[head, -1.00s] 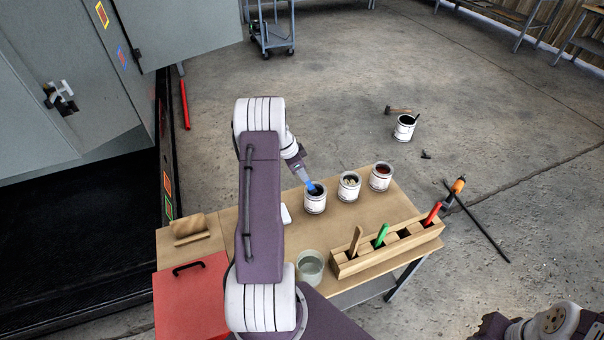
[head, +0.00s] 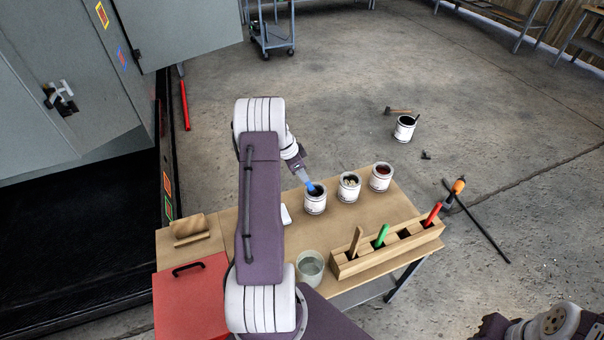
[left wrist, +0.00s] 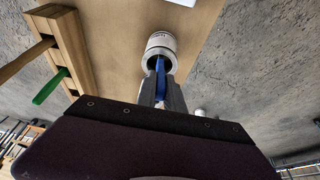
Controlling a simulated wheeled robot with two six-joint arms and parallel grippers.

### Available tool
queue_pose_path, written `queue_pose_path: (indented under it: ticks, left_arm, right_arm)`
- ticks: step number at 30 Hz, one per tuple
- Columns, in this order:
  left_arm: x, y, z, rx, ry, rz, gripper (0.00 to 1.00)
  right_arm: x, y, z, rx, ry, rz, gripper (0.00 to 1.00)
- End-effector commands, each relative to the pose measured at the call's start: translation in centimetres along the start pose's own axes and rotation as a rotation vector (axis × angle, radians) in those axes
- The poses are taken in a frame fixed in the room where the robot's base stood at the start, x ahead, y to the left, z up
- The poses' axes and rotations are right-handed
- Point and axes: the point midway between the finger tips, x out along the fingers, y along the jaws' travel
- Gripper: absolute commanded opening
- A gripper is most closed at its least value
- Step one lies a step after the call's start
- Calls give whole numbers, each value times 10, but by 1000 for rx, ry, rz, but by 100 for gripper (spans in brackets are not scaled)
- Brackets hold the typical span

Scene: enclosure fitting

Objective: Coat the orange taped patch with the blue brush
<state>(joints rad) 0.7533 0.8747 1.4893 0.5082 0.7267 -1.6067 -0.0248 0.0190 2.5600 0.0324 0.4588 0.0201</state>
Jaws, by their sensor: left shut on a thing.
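My left gripper (head: 302,176) is shut on the blue brush (head: 311,187), which points down into the mouth of the leftmost paint can (head: 315,204). In the left wrist view the blue brush (left wrist: 161,82) runs between the fingers into the white can (left wrist: 161,46); its bristles are hidden inside. An orange-red patch with a light border (head: 167,183) is on the dark enclosure frame at the left, far from the brush. My right gripper is not visible; only part of that arm shows at the bottom right.
Two more open cans, one middle (head: 349,187) and one right (head: 380,178), stand beside it. A wooden holder (head: 345,268) carries several handles. A glass jar (head: 310,267), a red box (head: 190,300) and a wooden block (head: 189,226) share the table. An open grey door (head: 180,30) hangs above.

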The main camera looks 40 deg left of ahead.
Motion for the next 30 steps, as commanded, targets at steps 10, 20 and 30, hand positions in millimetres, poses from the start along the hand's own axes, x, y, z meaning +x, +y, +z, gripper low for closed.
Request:
queue_pose_path:
  ticks: [10, 20, 30]
  left_arm:
    - [-35, -1, -13, 0, 2, -4, 0]
    - [-64, -1, -24, 0, 2, -4, 0]
    - [-64, -1, -24, 0, 2, -3, 0]
  right_arm:
    - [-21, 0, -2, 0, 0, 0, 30]
    - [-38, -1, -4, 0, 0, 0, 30]
    - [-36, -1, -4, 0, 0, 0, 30]
